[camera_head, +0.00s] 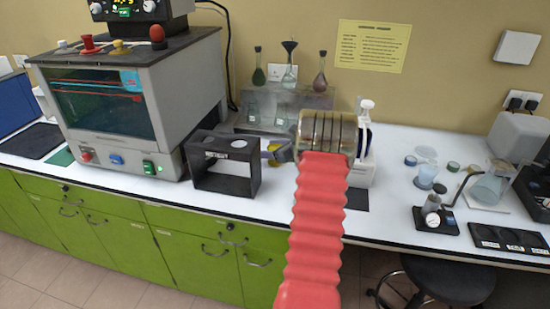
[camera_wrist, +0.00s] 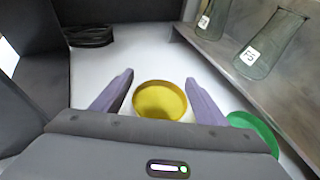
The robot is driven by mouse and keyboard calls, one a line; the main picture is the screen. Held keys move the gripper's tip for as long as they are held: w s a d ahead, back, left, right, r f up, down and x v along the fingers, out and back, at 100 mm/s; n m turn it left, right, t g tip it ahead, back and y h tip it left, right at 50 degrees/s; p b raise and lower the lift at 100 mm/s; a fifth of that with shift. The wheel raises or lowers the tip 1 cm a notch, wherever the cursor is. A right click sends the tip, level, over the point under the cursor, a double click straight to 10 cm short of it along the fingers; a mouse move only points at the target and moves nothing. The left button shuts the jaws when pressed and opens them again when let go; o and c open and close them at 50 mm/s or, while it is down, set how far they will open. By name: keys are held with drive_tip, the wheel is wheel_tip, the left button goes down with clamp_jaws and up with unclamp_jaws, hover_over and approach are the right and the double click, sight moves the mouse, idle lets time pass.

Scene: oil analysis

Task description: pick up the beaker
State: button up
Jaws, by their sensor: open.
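My gripper (camera_wrist: 158,88) is open, its two purple-grey fingers reaching forward over the white bench. A round yellow vessel or dish (camera_wrist: 160,98) lies between and just ahead of the fingers, apart from them in the picture; I cannot tell its height or whether it is the beaker. A bit of yellow (camera_head: 272,156) also shows in the head view beside the black frame, near my gripper. A small beaker-like cup with bluish contents (camera_head: 426,175) stands on the right of the bench, far from my gripper.
A green round piece (camera_wrist: 252,128) lies right of the yellow one. Conical flasks (camera_wrist: 262,50) stand on a grey rack (camera_wrist: 225,62) at right. A black open frame (camera_head: 226,187) stands close left of my gripper. A glass flask (camera_head: 488,188) stands far right.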

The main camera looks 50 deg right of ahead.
drive_tip(key=shift+c, duration=0.5)
drive_tip(key=c, duration=1.1)
drive_tip(key=shift+o, duration=0.2)
wheel_tip(320, 180, up, 10)
idle(0.6)
